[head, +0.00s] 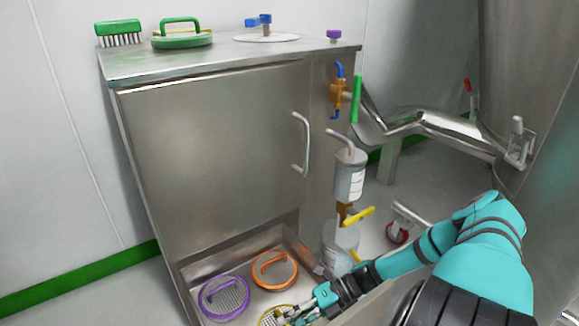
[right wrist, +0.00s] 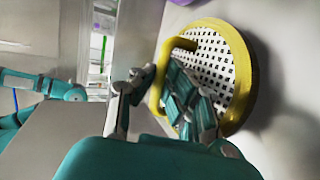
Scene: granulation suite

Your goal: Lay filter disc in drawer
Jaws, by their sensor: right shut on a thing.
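The open drawer (head: 228,262) is at the bottom of the steel cabinet. A purple-rimmed disc (head: 203,302) and an orange-rimmed disc (head: 294,270), each with a mesh and a handle, lie in it. A yellow-rimmed filter disc (head: 266,317) is at the drawer's near part, cut off by the bottom edge of the head view. My right gripper (head: 284,319) is shut on its yellow handle. The right wrist view shows the yellow disc (right wrist: 243,72) close up, its white mesh facing the gripper (right wrist: 150,98). Whether the disc touches the drawer floor is unclear. My left gripper is not visible in the head view.
The cabinet door (head: 220,150) above the drawer is shut. On the cabinet top are a green brush (head: 120,28), a green-handled disc (head: 182,38) and a blue-handled part (head: 262,22).

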